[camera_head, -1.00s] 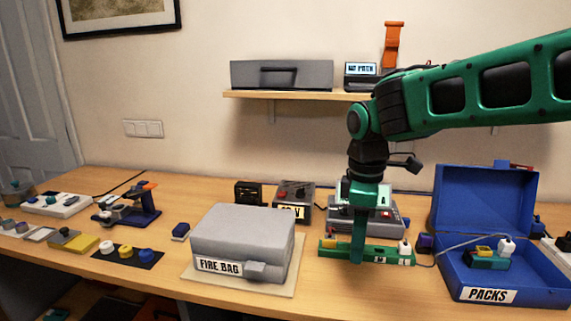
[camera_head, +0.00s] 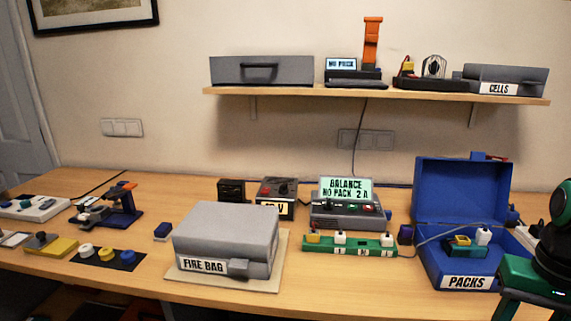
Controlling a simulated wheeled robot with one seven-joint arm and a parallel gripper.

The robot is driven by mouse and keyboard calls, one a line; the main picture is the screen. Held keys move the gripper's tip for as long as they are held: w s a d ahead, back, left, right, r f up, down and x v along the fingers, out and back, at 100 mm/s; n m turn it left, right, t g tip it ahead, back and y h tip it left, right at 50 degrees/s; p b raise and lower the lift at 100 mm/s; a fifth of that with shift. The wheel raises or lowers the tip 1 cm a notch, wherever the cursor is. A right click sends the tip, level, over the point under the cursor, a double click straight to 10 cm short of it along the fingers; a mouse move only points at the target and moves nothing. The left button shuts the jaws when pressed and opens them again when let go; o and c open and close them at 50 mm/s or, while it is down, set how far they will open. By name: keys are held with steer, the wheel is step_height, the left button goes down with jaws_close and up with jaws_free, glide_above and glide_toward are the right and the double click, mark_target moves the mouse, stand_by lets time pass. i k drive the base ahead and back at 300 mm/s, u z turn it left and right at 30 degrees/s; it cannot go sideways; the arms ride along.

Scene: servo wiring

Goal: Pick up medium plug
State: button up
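A green strip (camera_head: 350,248) with small white labels lies on the table in front of the balance charger (camera_head: 349,208). A yellow plug-like piece (camera_head: 313,235) stands at its left end. One white plug (camera_head: 340,238) stands left of its middle and another white plug (camera_head: 387,240) near its right end. The labels are too small to read surely, so I cannot tell which is the medium plug. My gripper (camera_head: 525,303) is at the lower right edge, partly cut off, right of the strip and apart from it.
A blue open PACKS box (camera_head: 443,270) holds a pack (camera_head: 462,246) with a yellow and a white connector; a grey lead runs from it toward the strip. A grey fire bag (camera_head: 225,238) stands left of the strip. A shelf (camera_head: 300,92) hangs above. Table front below the strip is clear.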

mark_target(483, 234)
steer(key=u, duration=0.35)
steer(key=k, duration=1.05)
steer(key=z, duration=0.25)
steer(key=i, duration=1.5)
